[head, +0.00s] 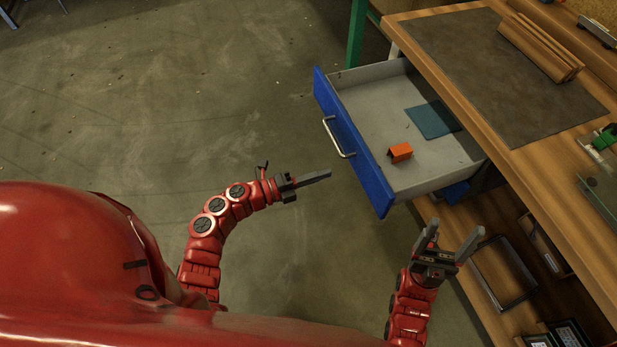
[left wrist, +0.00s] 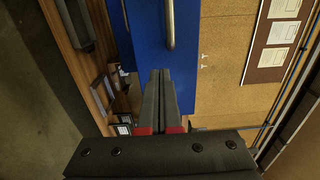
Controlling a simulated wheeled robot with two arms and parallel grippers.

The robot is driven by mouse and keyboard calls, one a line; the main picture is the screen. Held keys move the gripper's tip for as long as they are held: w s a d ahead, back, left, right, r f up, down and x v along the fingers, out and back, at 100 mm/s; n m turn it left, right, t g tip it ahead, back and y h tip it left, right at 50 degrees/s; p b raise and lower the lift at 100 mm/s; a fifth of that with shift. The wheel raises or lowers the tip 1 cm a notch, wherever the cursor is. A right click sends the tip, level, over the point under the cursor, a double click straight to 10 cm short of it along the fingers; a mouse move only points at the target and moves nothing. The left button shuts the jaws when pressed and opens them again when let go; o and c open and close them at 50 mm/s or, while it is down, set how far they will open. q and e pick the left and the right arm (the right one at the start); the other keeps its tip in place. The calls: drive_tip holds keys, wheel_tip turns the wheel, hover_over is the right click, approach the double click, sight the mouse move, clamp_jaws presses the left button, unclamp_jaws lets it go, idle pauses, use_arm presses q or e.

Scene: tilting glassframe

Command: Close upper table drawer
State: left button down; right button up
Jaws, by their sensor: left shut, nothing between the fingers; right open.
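The upper table drawer (head: 372,85) is pulled out from under the workbench, and its blue front (head: 358,150) faces left in the head view. A metal handle (head: 338,138) sits on that front; in the left wrist view the handle (left wrist: 169,22) runs vertically at the top. An orange block (head: 400,152) and a teal sheet (head: 433,119) lie inside the drawer. My left gripper (head: 328,174) is shut and empty, left of the drawer front and apart from it; its fingers also show in the left wrist view (left wrist: 160,80). My right gripper (head: 457,236) is open and empty, below the drawer's near corner.
The wooden workbench (head: 545,160) carries a dark mat (head: 500,75) and stacked wooden boards (head: 540,45). Under it, a lower shelf holds a dark frame (head: 503,272). A green table leg (head: 356,35) stands behind the drawer. The concrete floor on the left is clear.

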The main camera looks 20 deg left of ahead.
sight(357, 164)
use_arm(q)
drive_tip(key=p+x, duration=0.1)
drive_tip(key=x, duration=0.6)
drive_tip(key=shift+w+d, duration=0.1)
drive_tip(key=shift+d, duration=0.05)
